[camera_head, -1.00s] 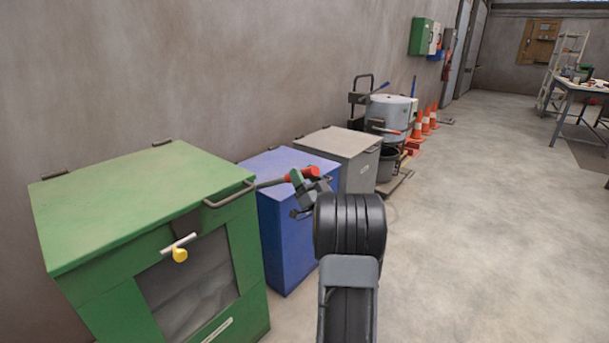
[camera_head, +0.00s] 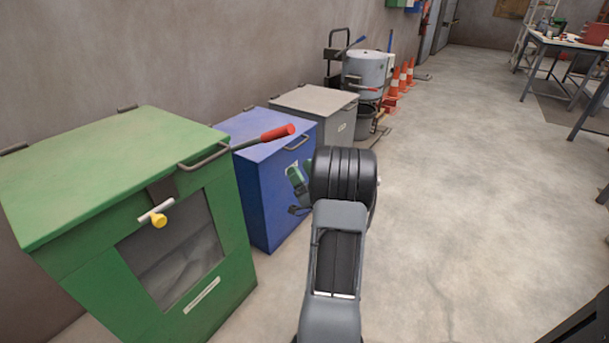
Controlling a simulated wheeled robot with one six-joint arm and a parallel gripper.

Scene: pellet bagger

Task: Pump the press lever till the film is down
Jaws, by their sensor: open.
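The press lever (camera_head: 265,137) is a dark rod with a red grip. It sticks out to the right from the green cabinet (camera_head: 100,170) and tilts slightly upward over the blue cabinet. A dark window in the green cabinet's front shows crumpled greyish film (camera_head: 185,268) low inside. A yellow-knobbed T-handle (camera_head: 158,217) sits above the window. My gripper (camera_head: 297,190) is below and a little right of the red grip, apart from it, in front of the blue cabinet. My black wrist partly hides it, and its fingers are hard to make out.
A blue cabinet (camera_head: 262,185) and a grey cabinet (camera_head: 305,102) stand along the wall. Beyond them are a grey drum (camera_head: 366,70) and orange cones (camera_head: 398,78). A worktable (camera_head: 560,45) is at the far right. The floor to the right is clear.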

